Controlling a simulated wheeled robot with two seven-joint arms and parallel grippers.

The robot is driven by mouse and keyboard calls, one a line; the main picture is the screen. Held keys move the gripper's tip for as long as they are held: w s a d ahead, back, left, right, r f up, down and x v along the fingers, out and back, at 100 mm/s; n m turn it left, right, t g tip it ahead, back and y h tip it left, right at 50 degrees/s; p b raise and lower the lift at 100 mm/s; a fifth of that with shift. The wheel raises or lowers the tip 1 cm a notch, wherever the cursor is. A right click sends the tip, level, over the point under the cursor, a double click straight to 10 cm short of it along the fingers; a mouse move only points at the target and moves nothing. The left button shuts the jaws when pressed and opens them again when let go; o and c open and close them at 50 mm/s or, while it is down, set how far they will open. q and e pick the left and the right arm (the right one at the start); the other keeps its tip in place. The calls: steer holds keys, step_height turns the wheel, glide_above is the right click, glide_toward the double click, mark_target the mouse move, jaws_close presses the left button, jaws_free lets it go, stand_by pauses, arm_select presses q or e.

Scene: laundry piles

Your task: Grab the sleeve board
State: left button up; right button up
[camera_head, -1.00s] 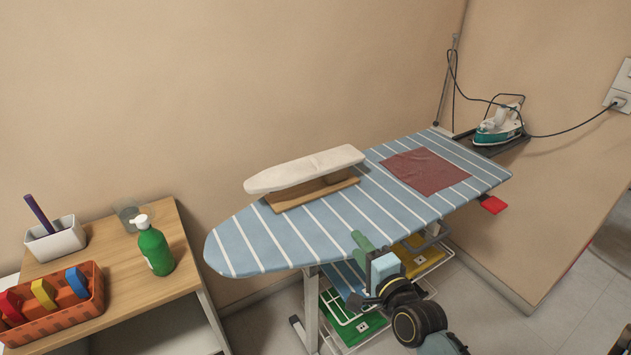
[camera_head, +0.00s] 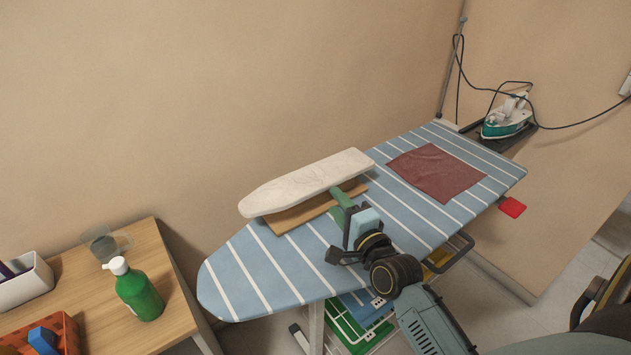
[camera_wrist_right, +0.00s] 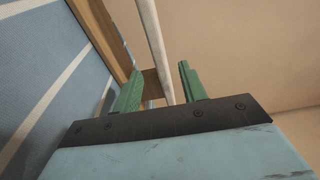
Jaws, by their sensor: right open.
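The sleeve board (camera_head: 306,181) has a white padded top and a wooden base (camera_head: 290,215). It stands on the blue striped ironing board (camera_head: 262,279), near the wall side. My right gripper (camera_head: 342,196) is at the right part of the sleeve board's near side, with its green fingers pointing at it. In the right wrist view the two green fingers (camera_wrist_right: 158,88) are apart, with nothing clearly held. The sleeve board's white top (camera_wrist_right: 150,35) shows edge-on beyond and between the fingertips, with the wooden base at its left. My left gripper is out of view.
A dark red cloth (camera_head: 436,172) lies flat on the ironing board. An iron (camera_head: 507,117) with a cord sits at the far end. A wooden table (camera_head: 172,309) at left holds a green bottle (camera_head: 138,291) and a clear cup (camera_head: 100,243). Racks stand under the ironing board.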

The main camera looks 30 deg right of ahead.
mark_target(324, 189)
steer(key=w, duration=0.4)
steer(key=shift+w+d, duration=0.15)
steer(key=shift+w, duration=0.85)
steer(key=w, duration=0.2)
steer(key=w+b, duration=0.1)
steer(key=shift+w+d+f, duration=0.15)
steer(key=shift+w+d, duration=0.2)
steer(key=shift+w, duration=0.5)
steer(key=c, duration=0.8)
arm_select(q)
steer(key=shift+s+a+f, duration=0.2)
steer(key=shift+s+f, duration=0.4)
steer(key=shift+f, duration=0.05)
arm_select(e)
steer(key=shift+r, duration=0.2)
jaws_close()
